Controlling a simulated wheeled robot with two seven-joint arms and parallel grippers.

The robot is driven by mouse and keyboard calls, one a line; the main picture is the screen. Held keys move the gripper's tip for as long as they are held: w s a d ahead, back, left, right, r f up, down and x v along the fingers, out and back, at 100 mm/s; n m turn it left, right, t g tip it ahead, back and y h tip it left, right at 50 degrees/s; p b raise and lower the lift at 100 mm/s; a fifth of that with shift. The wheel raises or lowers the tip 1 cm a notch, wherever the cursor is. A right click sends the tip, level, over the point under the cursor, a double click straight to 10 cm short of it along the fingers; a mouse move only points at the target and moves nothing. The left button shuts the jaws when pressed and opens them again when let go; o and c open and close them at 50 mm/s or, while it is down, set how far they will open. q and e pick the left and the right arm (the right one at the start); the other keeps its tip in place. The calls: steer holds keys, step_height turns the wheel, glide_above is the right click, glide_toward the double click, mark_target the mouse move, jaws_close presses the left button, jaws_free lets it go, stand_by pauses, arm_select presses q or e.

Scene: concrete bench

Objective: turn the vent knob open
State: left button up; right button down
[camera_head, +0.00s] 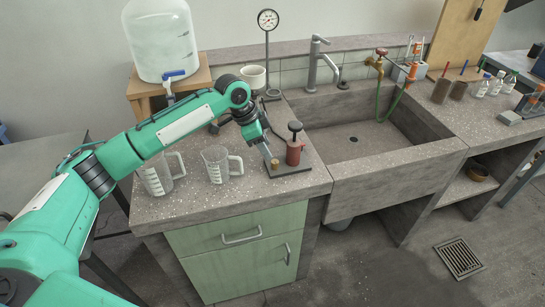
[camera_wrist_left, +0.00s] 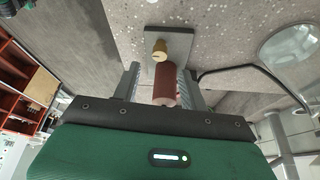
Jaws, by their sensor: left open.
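A small device with a dark base plate (camera_head: 291,170) stands at the front right corner of the left worktop. It has a red-brown cylinder (camera_head: 294,153) with a black knob (camera_head: 295,126) on top, and a small brass knob (camera_head: 275,164) beside it. I cannot tell for sure which is the vent knob. My left gripper (camera_head: 268,153) points down just left of the cylinder, close above the brass knob. In the left wrist view the cylinder (camera_wrist_left: 164,84) shows between the open fingers, with the brass knob (camera_wrist_left: 159,47) beyond them. Contact cannot be told. My right gripper is out of view.
Two clear measuring jugs (camera_head: 217,163) stand left of the device. A white mug (camera_head: 253,77) and a gauge on a stand (camera_head: 268,20) are behind. A stone sink (camera_head: 375,150) lies to the right. A water carboy (camera_head: 160,40) stands at the back left.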

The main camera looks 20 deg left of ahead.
mark_target(275, 161)
arm_select(q)
steer(key=x, duration=0.6)
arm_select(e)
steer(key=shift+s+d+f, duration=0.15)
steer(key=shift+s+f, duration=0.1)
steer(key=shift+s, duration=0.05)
arm_select(q)
steer(key=shift+r, duration=0.1)
jaws_close()
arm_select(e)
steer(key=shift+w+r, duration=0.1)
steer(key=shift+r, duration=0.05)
arm_select(q)
steer(key=shift+p, duration=0.3)
